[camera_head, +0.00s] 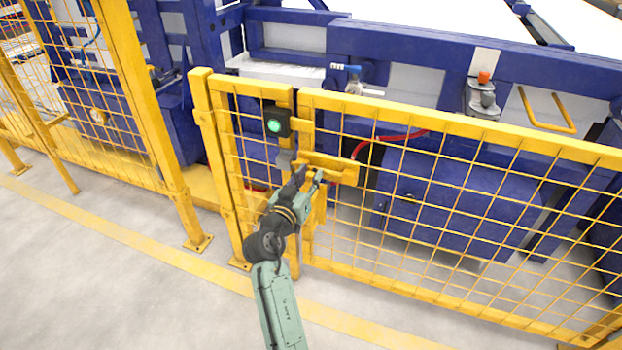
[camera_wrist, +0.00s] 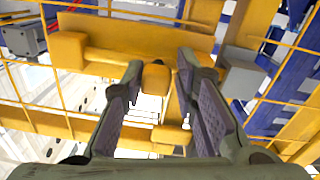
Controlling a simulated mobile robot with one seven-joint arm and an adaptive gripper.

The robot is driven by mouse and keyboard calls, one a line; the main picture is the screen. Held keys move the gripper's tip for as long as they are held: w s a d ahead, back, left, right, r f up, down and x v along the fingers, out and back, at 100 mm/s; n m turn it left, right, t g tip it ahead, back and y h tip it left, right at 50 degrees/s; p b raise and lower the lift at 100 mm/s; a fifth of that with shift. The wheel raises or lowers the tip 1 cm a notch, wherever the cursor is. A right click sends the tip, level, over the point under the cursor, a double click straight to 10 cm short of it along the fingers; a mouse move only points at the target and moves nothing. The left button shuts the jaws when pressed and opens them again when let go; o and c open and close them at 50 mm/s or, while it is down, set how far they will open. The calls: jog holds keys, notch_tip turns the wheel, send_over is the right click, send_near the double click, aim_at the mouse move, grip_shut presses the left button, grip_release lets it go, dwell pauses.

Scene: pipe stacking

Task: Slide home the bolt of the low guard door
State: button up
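The low guard door (camera_head: 460,190) is a yellow frame with wire mesh, upright beside a yellow post (camera_head: 222,165). A short yellow bolt handle (camera_wrist: 155,78) sticks out below the plate. My gripper (camera_head: 310,175) is at the bolt; in the wrist view its fingers (camera_wrist: 160,75) are apart, with the handle between their tips. Whether either finger touches it I cannot tell. The bolt's far end is hidden.
Blue machinery (camera_head: 440,190) stands behind the mesh. The floor in front is clear.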

jog(key=o, duration=0.4)
jog(key=shift+a, duration=0.25)
jog(key=shift+d, duration=0.1)
jog(key=shift+r, duration=0.15)
notch_tip(320, 180, up, 10)
jog(key=shift+f, duration=0.1)
